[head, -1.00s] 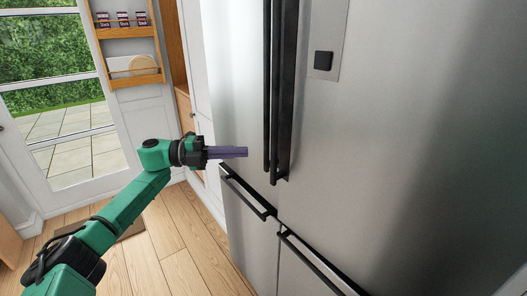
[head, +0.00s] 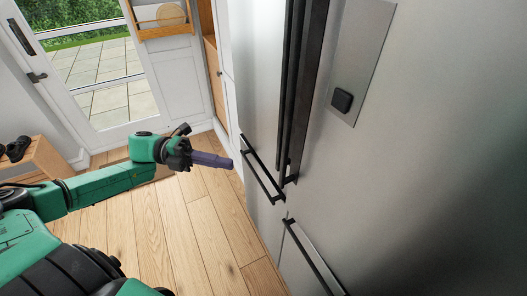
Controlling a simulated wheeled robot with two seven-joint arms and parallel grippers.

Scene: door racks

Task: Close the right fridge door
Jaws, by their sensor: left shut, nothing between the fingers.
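The right fridge door (head: 420,150) is a large steel panel filling the right of the head view. It looks shut or nearly shut; I cannot tell whether a small gap is left at its inner edge. Its long dark handle (head: 307,90) stands close beside that of the left fridge door (head: 258,70). My left gripper (head: 229,163) is shut and empty, its purple fingers together and pointing right. It appears left of the lower drawer handle, apart from the right door. My right gripper is out of view.
A glazed door (head: 95,80) with a wooden rack (head: 165,30) is behind on the left. A low wooden cabinet (head: 38,165) stands at far left. The wood floor (head: 190,225) is clear.

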